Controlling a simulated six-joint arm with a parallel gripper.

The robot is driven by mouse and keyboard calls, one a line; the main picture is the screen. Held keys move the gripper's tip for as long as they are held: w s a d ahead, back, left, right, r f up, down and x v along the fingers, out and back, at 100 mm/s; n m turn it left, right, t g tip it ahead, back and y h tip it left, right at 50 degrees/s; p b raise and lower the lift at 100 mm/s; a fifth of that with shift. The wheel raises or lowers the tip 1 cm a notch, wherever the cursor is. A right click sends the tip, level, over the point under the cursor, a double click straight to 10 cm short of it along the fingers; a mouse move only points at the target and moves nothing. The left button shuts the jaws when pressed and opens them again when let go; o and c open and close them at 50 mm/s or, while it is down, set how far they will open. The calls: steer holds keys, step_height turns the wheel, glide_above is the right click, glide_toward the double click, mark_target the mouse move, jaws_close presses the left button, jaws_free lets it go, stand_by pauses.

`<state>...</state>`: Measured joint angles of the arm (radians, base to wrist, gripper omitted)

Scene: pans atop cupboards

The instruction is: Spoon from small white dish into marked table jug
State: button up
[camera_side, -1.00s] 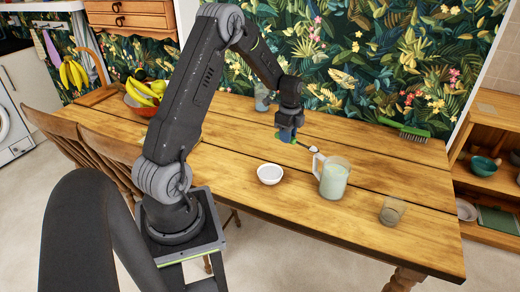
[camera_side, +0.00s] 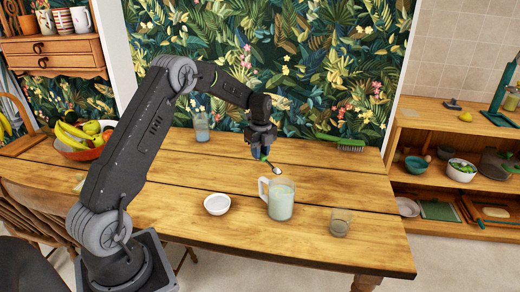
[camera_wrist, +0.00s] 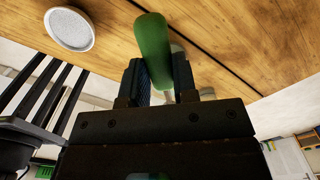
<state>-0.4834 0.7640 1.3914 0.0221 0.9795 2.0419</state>
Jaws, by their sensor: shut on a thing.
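My gripper (camera_side: 262,152) is shut on a spoon (camera_side: 277,169) with a green handle, held in the air with its bowl sloping down to the right. The bowl shows just above the rim of the glass jug (camera_side: 280,203) in the side view; I cannot tell whether it is directly over the mouth. The jug stands upright with pale greenish contents and its handle to the left. The small white dish (camera_side: 217,204) is on the table left of the jug. The wrist view shows the green handle (camera_wrist: 152,45) between the fingers, and the dish (camera_wrist: 69,28) at upper left.
A short glass (camera_side: 340,222) stands right of the jug. A green brush (camera_side: 341,143) lies at the back edge, and another glass (camera_side: 201,126) stands behind at left. A fruit bowl (camera_side: 82,150) is at the far left. The table front is clear.

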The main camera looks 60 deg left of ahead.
steer(key=shift+d+r+y, duration=0.4)
steer(key=shift+r+y, duration=0.2)
steer(key=shift+y, duration=0.25)
steer(key=shift+d+r+y, duration=0.4)
steer(key=shift+r+y, duration=0.2)
steer(key=shift+y, duration=0.25)
steer(key=shift+d+r+y, duration=0.55)
steer(key=shift+d+y, duration=0.15)
steer(key=shift+y, duration=0.45)
steer(key=shift+d+r+y, duration=0.5)
steer(key=shift+d+y, duration=0.2)
steer(key=shift+y, duration=0.45)
steer(key=shift+d+r+y, duration=0.35)
steer(key=shift+d+y, duration=0.35)
steer(key=shift+y, duration=0.15)
steer(key=shift+d+r+y, duration=0.35)
steer(key=shift+d+y, duration=0.35)
steer(key=shift+y, duration=0.2)
steer(key=shift+d+r+y, duration=0.35)
steer(key=shift+d+y, duration=0.35)
steer(key=shift+y, duration=0.15)
steer(key=shift+d+r+y, duration=0.1)
steer(key=shift+d+y, duration=0.75)
steer(key=shift+y, duration=0.05)
steer(key=shift+a, duration=0.1)
